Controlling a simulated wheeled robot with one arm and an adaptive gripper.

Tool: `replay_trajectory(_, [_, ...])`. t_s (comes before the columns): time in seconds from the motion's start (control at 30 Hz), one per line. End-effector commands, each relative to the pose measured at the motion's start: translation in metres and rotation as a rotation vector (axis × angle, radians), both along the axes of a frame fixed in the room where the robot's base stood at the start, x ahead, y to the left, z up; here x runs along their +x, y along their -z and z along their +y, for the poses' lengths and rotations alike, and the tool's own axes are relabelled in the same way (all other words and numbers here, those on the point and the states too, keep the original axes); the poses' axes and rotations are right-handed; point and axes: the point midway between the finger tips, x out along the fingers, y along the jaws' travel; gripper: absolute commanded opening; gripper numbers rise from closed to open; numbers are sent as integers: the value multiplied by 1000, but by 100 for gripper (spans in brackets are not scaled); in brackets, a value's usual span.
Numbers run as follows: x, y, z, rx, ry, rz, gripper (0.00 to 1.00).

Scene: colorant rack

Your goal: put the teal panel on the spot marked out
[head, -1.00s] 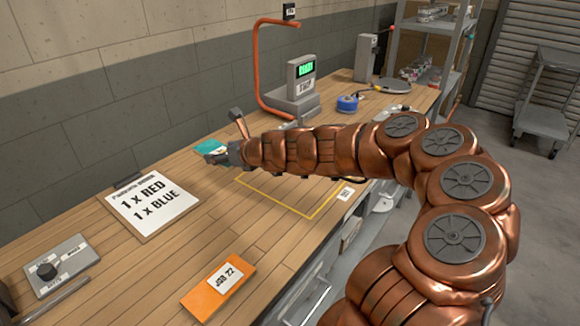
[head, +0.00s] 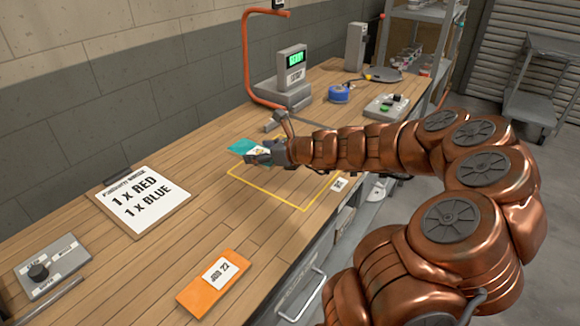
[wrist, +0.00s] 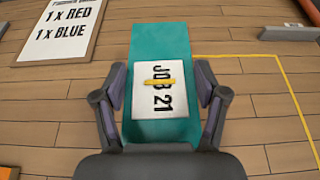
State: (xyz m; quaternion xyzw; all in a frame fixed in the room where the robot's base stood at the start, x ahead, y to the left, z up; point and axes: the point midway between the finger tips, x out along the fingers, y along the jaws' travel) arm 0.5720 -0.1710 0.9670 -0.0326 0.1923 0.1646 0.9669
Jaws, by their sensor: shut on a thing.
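The teal panel (head: 238,147) carries a white label, which reads "JOB 21" in the wrist view (wrist: 160,38). My gripper (head: 257,152) is shut on the panel, with one finger at each long side in the wrist view (wrist: 160,85). The marked spot is a yellow outline (head: 265,193) on the wooden bench. In the head view the panel is at the outline's far left corner. In the wrist view the outline (wrist: 296,105) runs to the right of the panel. My arm hides part of the outline. I cannot tell the panel's height above the bench.
An orange panel labelled "JOB 22" (head: 190,291) lies near the front edge. An order board (head: 170,222) and a switch box (head: 65,262) are at left. A scale (head: 284,97), blue tape (head: 339,94) and a button box (head: 387,108) stand farther back. The outline's visible inside is clear.

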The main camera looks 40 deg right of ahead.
Motion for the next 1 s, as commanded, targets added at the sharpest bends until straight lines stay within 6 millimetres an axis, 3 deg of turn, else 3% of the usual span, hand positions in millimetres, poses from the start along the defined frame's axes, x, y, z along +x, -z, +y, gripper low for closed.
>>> replay_trajectory(0.5, [-57, 18, -48, 0, -5, 2, 29])
replay_trajectory(1.0, [-118, 29, -79, 0, -4, 1, 29])
